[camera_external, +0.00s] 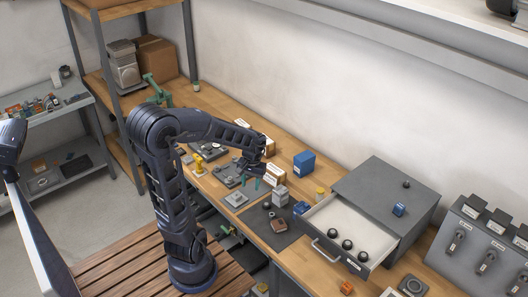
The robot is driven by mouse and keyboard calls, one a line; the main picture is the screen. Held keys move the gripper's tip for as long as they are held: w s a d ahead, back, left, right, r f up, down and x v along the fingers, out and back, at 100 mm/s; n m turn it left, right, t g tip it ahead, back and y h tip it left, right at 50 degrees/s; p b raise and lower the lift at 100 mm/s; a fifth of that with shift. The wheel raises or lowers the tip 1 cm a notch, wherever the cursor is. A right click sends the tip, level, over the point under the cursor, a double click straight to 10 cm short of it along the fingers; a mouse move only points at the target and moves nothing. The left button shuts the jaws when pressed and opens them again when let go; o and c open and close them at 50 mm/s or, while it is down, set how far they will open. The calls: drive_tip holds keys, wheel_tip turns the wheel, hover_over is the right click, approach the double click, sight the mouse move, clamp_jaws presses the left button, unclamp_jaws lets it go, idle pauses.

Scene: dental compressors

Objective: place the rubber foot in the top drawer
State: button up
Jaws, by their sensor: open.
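The top drawer (318,221) of the grey cabinet (378,192) is pulled out towards the front. Three dark round pieces (347,244) that look like rubber feet lie in it. Another small dark round piece (266,205) lies on the dark mat (262,228), left of the drawer; it may be a rubber foot, but it is too small to be sure.
A grey block-like part (280,196) and a brown-and-grey part (278,226) are on the mat. A blue box (304,163) stands behind. A blue item (398,209) and a dark round item (406,184) sit on the cabinet. A switch panel (482,245) stands at right.

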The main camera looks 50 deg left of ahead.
drive_tip(key=s+d+r+m+t, duration=0.4)
drive_tip(key=s+r+m+t, duration=0.1)
drive_tip(key=s+r, duration=0.5)
drive_tip(key=shift+d+r, duration=0.3)
drive_tip(key=shift+r, duration=0.6)
drive_tip(key=shift+s+r+m+t, duration=0.35)
drive_tip(key=shift+s+m, duration=0.15)
drive_tip(key=shift+s, duration=0.15)
drive_tip(key=shift+c, duration=0.2)
drive_tip(key=m+g+h, duration=0.3)
drive_tip(key=m+g, duration=0.1)
drive_tip(key=m, duration=1.2)
hover_over(266, 204)
drive_tip(key=a, duration=0.4)
wheel_tip(266, 204, down, 23)
drive_tip(key=shift+s+d+x, duration=0.1)
drive_tip(key=shift+d+x, duration=0.1)
drive_tip(key=shift+x, duration=1.5)
drive_tip(key=shift+s+d+x, duration=0.1)
drive_tip(key=shift+d+x, duration=0.05)
drive_tip(key=shift+x, duration=1.55)
drive_tip(key=shift+s+d+x, duration=0.1)
drive_tip(key=shift+d+x, duration=0.1)
drive_tip(key=shift+x, duration=1.55)
drive_tip(key=shift+r, duration=0.15)
